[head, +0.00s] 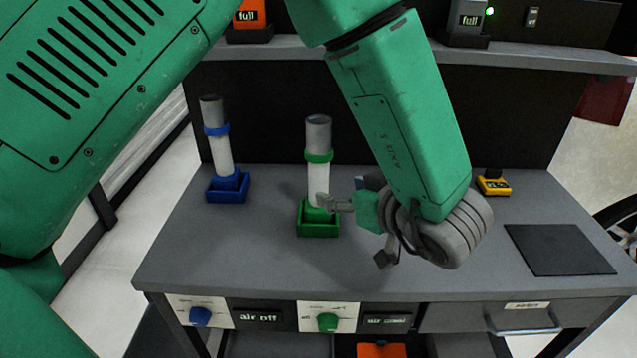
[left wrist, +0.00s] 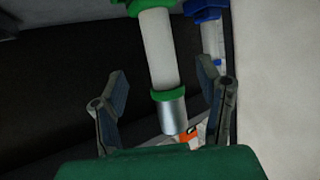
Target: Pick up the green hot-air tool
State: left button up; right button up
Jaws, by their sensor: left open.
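The green hot-air tool (head: 318,165) stands upright in a green holder (head: 318,222) on the bench. It has a white body, a green ring and a grey metal nozzle at the top. My left gripper (head: 325,203) is at the tool's lower right side, close to the holder. In the left wrist view the open left gripper (left wrist: 163,98) has one finger on each side of the tool (left wrist: 158,50), with gaps to both fingers. I cannot tell whether the tool is fully between the pads. My right gripper is not in view.
A similar blue tool (head: 219,135) stands in a blue holder (head: 228,188) to the left. A yellow block (head: 494,184) and a dark square mat (head: 559,249) lie on the right of the bench (head: 215,263). A shelf (head: 540,58) runs above the back.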

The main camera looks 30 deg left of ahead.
aim_at(325, 180)
pick_arm(q)
jog(key=shift+w+a+f, duration=0.7)
jog(key=shift+w+a, duration=0.15)
jog(key=shift+a, duration=0.15)
jog(key=x, duration=0.4)
jog(key=r+x, duration=0.1)
jog(key=x, duration=0.1)
jog(key=shift+s+a+f, duration=0.1)
jog(key=shift+s+a, duration=0.05)
jog(key=shift+a, duration=0.3)
jog(key=shift+d, duration=0.3)
jog(key=shift+c, duration=1.3)
jog(key=shift+d, duration=0.1)
grip_shut()
jog(key=shift+a, duration=0.2)
